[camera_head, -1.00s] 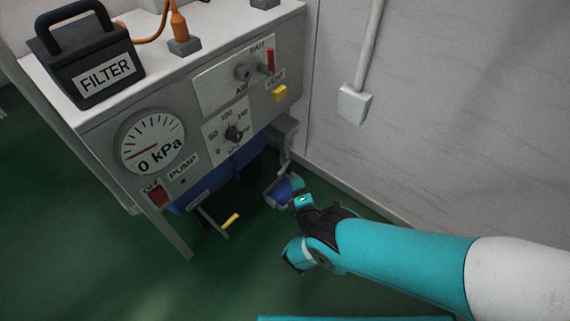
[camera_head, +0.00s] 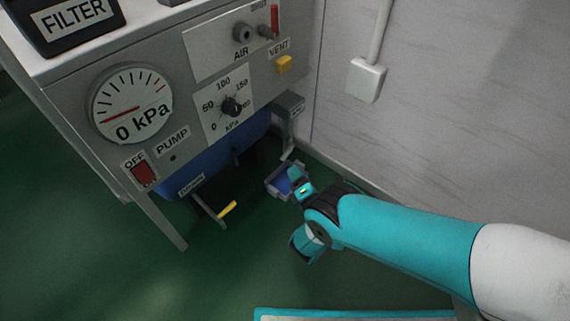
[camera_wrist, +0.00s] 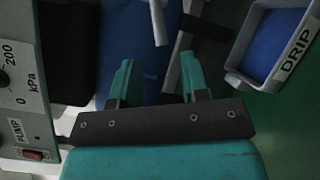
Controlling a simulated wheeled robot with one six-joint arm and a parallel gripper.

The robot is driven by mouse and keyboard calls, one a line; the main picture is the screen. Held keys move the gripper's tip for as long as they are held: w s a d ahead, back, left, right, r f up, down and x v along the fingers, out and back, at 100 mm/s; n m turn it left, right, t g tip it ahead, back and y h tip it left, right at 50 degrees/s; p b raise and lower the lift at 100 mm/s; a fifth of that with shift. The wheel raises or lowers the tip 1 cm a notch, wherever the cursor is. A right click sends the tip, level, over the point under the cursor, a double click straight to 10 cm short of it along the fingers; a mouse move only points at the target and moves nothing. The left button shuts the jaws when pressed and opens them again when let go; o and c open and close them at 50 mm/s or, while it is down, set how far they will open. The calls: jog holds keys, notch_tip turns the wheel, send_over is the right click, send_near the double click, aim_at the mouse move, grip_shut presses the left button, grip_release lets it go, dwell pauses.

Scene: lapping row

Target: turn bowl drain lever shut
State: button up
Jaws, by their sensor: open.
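A yellow-tipped lever (camera_head: 228,209) sticks out low under the front of the cabinet, beside a small label on the lower edge of the blue bowl (camera_head: 222,152). My gripper (camera_head: 300,183) is to the right of this lever and apart from it, in front of the drip tray. In the wrist view my gripper (camera_wrist: 159,78) has its two teal fingers spread with nothing between them. The blue bowl (camera_wrist: 125,50) lies beyond the fingers. A pale grey rod (camera_wrist: 158,22) hangs at the top there; I cannot tell whether it belongs to the lever.
The cabinet front carries a pressure gauge (camera_head: 130,103), a dial (camera_head: 231,107), a yellow vent knob (camera_head: 284,64) and a red pump switch (camera_head: 144,174). A blue-lined drip tray (camera_wrist: 242,70) is at the wrist view's right. A wall (camera_head: 450,110) stands at right. Green floor is open in front.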

aim_at(286, 154)
jog(key=shift+b+x, duration=4.35)
jog(key=shift+b, duration=1.6)
jog(key=shift+c, duration=0.2)
grip_shut()
